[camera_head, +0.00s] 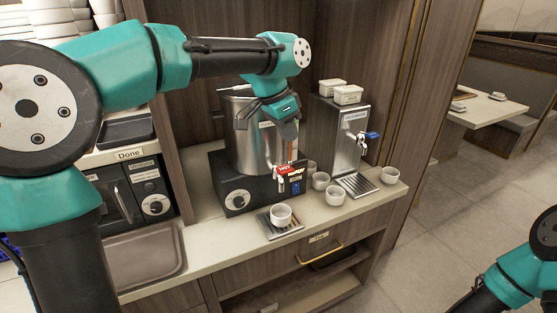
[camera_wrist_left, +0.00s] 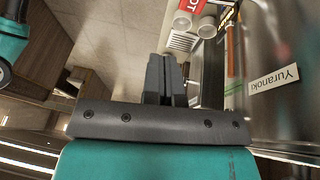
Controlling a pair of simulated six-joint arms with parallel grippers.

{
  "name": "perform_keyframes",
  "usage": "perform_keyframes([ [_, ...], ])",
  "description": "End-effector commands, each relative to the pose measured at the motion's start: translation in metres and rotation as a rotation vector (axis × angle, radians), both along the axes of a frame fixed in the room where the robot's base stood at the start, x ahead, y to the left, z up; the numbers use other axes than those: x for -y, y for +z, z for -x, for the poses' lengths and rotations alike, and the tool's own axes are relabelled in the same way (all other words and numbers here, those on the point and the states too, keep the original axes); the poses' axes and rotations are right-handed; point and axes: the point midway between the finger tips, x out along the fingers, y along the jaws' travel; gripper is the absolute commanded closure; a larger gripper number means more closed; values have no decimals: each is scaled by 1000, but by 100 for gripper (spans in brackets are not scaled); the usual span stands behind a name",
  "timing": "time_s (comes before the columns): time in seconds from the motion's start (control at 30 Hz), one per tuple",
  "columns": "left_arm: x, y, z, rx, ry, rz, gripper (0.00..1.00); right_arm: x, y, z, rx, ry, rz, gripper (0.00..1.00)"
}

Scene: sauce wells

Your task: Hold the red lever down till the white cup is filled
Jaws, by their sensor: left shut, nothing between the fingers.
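The red lever (camera_head: 291,168), marked HOT, is on the tap at the front of the steel boiler (camera_head: 255,140). A white cup (camera_head: 281,216) stands upright under this tap; I cannot see its contents clearly. My left gripper (camera_head: 289,138) points down in front of the boiler, above the lever, with a small gap seeming to lie between them. In the left wrist view its fingers (camera_wrist_left: 166,72) are together with nothing between them, and the red HOT part (camera_wrist_left: 191,8) shows at the top edge. My right arm shows at the lower right, without its gripper.
Several other white cups (camera_head: 321,181) stand right of the tap. A second dispenser with a blue lever (camera_head: 372,135) is further right. The cup under the tap stands on a drip tray (camera_head: 291,231). A grey-brown tray (camera_head: 147,258) lies at left.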

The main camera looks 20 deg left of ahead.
Motion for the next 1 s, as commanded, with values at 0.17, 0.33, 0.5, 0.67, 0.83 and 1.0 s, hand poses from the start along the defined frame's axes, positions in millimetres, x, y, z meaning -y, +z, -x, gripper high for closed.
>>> perform_keyframes([
  [0.17, -24, 37, 2, 43, 0, -97, 100, 0, 0, 0, 0, 0, 0, 57],
  [0.33, -29, 44, 3, 49, 2, -122, 100, 0, 0, 0, 0, 0, 0, 57],
  [0.5, -29, 44, 3, 49, 2, -120, 100, 0, 0, 0, 0, 0, 0, 57],
  [0.67, -29, 41, 2, 48, 2, -119, 100, 0, 0, 0, 0, 0, 0, 57],
  [0.83, -26, 30, 0, 47, 2, -120, 100, 0, 0, 0, 0, 0, 0, 57],
  [1.0, -21, 6, -5, 46, 2, -120, 100, 0, 0, 0, 0, 0, 0, 57],
])
